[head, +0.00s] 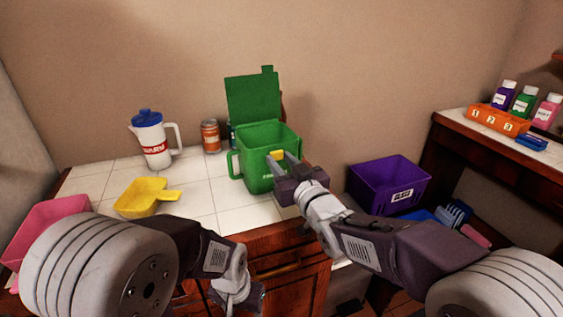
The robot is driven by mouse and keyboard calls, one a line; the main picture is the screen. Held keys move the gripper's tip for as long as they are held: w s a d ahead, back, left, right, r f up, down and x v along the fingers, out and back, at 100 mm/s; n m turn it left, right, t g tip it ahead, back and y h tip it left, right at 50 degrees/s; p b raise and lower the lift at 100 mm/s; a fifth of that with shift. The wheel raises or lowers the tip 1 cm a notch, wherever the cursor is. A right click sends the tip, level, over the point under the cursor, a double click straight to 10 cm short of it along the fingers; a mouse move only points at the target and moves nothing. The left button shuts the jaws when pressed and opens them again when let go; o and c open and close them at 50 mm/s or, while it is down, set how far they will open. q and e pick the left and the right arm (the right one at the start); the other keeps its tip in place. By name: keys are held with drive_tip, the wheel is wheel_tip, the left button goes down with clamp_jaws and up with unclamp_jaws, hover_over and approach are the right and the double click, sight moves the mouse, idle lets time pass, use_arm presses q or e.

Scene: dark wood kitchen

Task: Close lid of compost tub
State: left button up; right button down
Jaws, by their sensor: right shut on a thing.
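The green compost tub (259,180) stands on the white tiled counter. Its green lid (252,98) is open, standing upright at the back of the tub. My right gripper (279,158) is at the tub's front rim, shut on a small yellow piece (276,154). I cannot tell whether this piece is loose or part of the tub. My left gripper (240,296) hangs low in front of the counter, away from the tub, its fingers too unclear to read. The inside of the tub is mostly hidden.
A white jug with a blue lid (152,142), an orange can (210,136) and a yellow scoop (146,196) stand left of the tub. A pink bin (45,224) is far left. A purple bin (387,185) is right.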

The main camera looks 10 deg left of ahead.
idle(0.9)
drive_tip(key=shift+f+b, duration=0.1)
drive_tip(key=shift+b, duration=0.25)
drive_tip(key=c, duration=1)
unclamp_jaws()
drive_tip(key=v, duration=0.9)
